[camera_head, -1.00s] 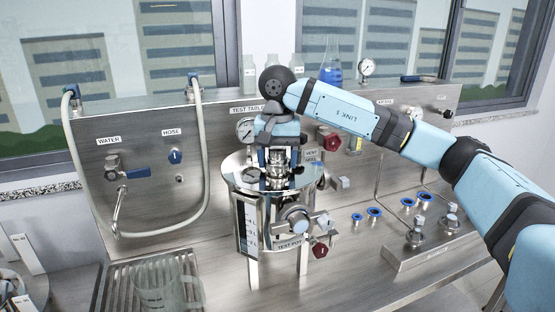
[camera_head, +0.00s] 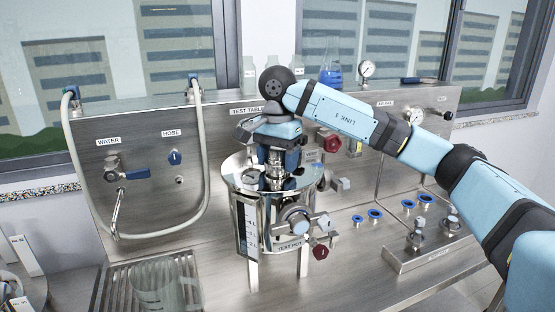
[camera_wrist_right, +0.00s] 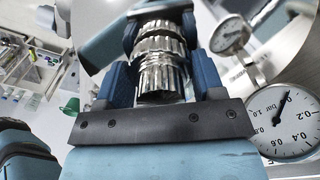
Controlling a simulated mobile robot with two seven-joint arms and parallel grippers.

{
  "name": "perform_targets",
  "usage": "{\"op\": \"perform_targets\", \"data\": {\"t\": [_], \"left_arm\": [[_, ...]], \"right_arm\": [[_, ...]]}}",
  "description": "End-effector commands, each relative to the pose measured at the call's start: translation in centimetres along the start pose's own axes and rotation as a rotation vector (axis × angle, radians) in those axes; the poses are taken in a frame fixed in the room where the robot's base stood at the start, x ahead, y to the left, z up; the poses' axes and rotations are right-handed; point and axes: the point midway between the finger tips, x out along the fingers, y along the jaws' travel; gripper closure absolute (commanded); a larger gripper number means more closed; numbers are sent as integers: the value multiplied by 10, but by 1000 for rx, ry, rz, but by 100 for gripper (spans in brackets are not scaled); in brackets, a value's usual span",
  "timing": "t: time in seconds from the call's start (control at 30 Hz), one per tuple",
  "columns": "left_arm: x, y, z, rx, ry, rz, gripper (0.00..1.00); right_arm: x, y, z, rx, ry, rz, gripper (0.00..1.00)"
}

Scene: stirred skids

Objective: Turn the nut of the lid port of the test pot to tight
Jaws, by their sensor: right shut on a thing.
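The test pot (camera_head: 281,242) is a shiny steel vessel on legs in the middle of the bench. The ribbed metal nut of the lid port (camera_head: 275,170) stands on top of its lid. My right gripper (camera_head: 277,161) comes down from above and is shut on this nut, one finger on each side. In the right wrist view the nut (camera_wrist_right: 160,68) shows between the two blue fingers. The fingers hide part of the nut's sides. My left gripper is not in view.
A red knob (camera_head: 332,143) is to the right. A glass beaker (camera_head: 160,284) stands on the drain grate. Blue-ringed ports (camera_head: 375,214) lie on the right.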

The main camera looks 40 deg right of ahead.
Motion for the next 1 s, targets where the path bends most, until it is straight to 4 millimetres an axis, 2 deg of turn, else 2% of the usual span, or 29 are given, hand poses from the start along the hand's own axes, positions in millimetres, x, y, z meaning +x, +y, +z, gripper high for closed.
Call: {"op": "perform_targets", "data": {"t": [1.0], "left_arm": [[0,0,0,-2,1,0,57]], "right_arm": [[-2,0,-1,510,1,-4,62]]}}
